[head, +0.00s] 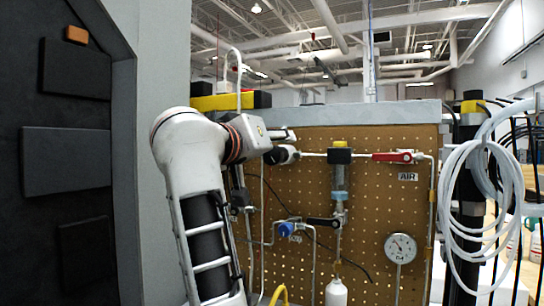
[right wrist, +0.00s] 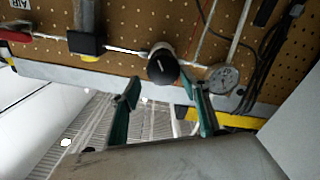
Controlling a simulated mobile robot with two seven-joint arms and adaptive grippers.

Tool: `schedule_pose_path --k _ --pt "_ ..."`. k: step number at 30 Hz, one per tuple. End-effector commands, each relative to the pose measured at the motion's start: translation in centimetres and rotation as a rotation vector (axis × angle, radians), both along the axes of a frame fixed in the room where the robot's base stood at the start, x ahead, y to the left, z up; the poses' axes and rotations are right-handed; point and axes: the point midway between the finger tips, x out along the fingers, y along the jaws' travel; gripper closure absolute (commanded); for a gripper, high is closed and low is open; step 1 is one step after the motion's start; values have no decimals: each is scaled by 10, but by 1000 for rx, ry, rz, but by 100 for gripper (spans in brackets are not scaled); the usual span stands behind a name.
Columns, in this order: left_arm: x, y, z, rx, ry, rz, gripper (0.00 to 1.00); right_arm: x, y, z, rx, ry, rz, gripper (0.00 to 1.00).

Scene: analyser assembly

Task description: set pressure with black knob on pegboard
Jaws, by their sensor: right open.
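The black knob (head: 283,155) sits on the pegboard (head: 300,200), at the left end of the upper pipe. In the right wrist view the round black knob (right wrist: 163,68), with a white mark on its face, lies just beyond and between my right gripper's fingertips (right wrist: 160,92). My right gripper (head: 284,143) is open and empty in front of the knob, partly hiding it in the head view. A round dial (right wrist: 222,78) shows beside the knob in the right wrist view. My left gripper is out of view.
A red valve handle (head: 393,156) is right of the knob, by the AIR label. A gauge (head: 400,248) and a blue knob (head: 287,229) are lower on the board. Coiled white tubing (head: 475,220) hangs at the right. A dark-panelled cabinet (head: 66,160) stands at the left.

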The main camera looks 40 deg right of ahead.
Motion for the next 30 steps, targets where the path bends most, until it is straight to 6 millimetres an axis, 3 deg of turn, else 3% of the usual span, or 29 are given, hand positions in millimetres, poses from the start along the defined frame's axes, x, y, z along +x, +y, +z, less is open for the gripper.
schedule_pose_path --k 6,12,30 --pt "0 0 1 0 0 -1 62 -1 0 43 2 -4 0 55" --pt "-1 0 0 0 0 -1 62 0 0 67 2 -1 0 55" --pt "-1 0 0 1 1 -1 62 0 0 74 1 1 1 55"
